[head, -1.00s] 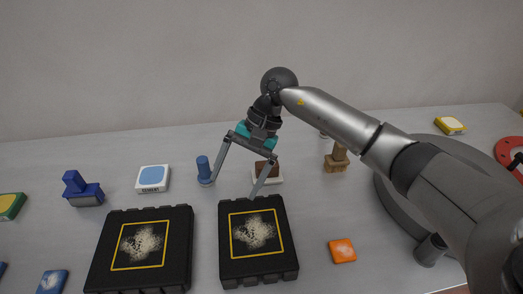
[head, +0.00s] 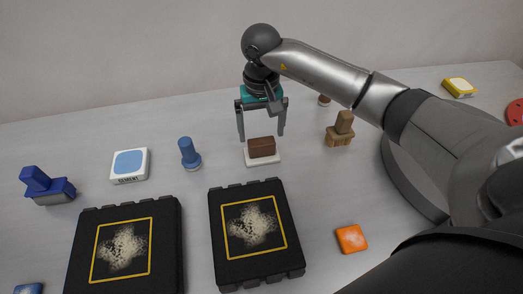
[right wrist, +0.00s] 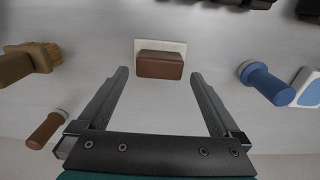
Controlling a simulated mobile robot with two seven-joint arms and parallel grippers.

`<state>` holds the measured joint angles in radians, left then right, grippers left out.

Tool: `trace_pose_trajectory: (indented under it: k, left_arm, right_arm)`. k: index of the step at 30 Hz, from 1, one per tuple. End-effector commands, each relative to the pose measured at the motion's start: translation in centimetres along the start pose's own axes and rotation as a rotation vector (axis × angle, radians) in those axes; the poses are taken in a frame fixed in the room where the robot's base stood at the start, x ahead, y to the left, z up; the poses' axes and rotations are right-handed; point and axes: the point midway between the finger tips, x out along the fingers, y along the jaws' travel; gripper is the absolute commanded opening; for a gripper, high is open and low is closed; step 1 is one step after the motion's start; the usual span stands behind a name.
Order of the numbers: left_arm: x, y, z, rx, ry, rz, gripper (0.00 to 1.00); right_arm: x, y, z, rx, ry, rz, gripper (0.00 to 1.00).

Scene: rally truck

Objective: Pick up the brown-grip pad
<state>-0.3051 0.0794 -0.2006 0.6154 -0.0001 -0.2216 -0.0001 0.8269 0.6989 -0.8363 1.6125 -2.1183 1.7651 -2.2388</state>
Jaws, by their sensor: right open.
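The brown-grip pad (head: 262,148) has a brown block grip on a white base and lies on the table behind the right black case. It also shows in the right wrist view (right wrist: 160,64), just beyond the fingertips and centred between them. My right gripper (head: 261,138) is open and empty, its fingers pointing down above and slightly behind the pad. In the right wrist view the right gripper's two fingers (right wrist: 158,72) are wide apart, and neither touches the pad. My left gripper is not in view.
A blue stamp (head: 188,153) stands left of the pad, with a blue cement pad (head: 130,164) further left. A wooden brush (head: 340,130) stands to the right. Black cases (head: 297,262) lie in front. An orange pad (head: 351,239) is at front right.

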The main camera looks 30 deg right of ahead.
Motion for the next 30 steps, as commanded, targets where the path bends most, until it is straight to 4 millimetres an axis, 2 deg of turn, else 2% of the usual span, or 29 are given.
trace_pose_trajectory:
  k: [5,15,23,30]
  left_arm:
    - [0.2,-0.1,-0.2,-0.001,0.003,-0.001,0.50]
    - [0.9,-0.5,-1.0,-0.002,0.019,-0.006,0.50]
    - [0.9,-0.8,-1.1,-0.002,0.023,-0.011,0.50]
    - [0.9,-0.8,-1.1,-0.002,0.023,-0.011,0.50]
  right_arm:
    - [1.1,0.0,0.0,0.002,0.000,-0.001,1.00]
    - [5.7,0.0,0.0,0.002,-0.001,-0.002,1.00]
    - [5.9,0.1,-0.1,0.001,0.002,-0.002,1.00]
    - [5.9,0.1,-0.1,0.001,0.002,-0.001,0.75]
